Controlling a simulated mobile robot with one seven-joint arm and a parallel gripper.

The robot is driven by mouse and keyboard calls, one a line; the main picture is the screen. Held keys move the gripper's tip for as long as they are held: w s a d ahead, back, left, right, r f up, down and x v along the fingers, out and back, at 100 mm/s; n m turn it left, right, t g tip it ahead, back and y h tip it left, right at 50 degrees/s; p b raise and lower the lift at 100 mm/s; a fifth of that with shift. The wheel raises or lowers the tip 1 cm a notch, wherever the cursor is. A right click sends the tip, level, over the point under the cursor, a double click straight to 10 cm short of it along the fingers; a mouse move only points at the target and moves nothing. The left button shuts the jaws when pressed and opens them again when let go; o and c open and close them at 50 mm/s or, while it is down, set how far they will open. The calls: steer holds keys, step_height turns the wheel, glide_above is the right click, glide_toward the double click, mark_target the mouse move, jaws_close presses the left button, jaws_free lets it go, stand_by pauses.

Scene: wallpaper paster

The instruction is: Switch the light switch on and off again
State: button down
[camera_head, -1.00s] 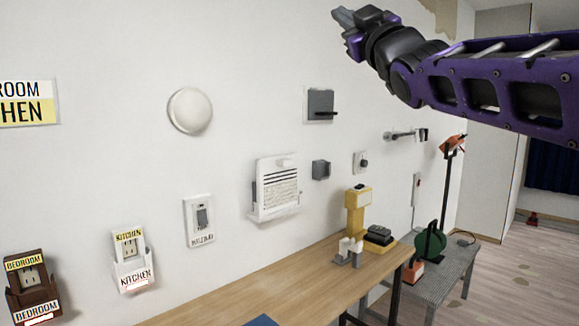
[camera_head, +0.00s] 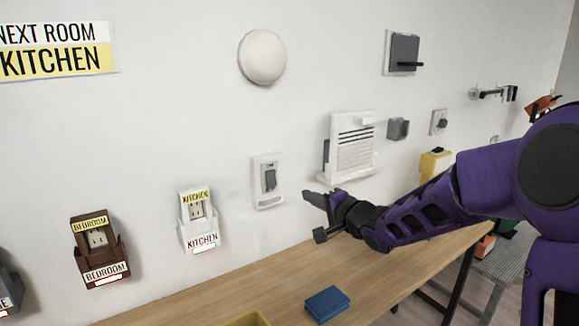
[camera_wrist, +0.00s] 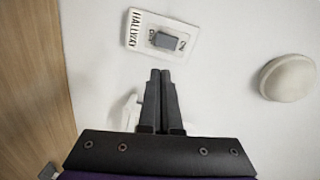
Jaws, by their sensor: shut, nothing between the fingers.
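The light switch (camera_head: 268,181) is a white wall plate with a grey rocker, mounted on the white wall above the wooden table. In the wrist view the switch plate (camera_wrist: 160,37) shows near the top, rotated, with a "HALLWAY" label and its grey rocker in the middle. My gripper (camera_head: 308,199) is to the right of and a little below the switch in the head view. In the wrist view my gripper's fingers (camera_wrist: 160,75) are together, empty, and point toward the plate. A visible gap separates the fingertips from the plate in that picture.
A white vented box (camera_head: 350,150) is on the wall right of the switch. A kitchen holder (camera_head: 201,228) and a brown bedroom holder (camera_head: 100,255) are at left. A round white dome (camera_head: 262,57) is above. A blue block (camera_head: 327,304) lies on the wooden table (camera_head: 265,285).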

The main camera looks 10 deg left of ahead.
mark_target(273, 183)
steer(key=shift+s+a+f+m, duration=0.2)
steer(key=shift+s+a+m, duration=0.15)
steer(key=shift+m, duration=0.45)
steer(key=b+x, duration=0.1)
steer(key=x, duration=1.3)
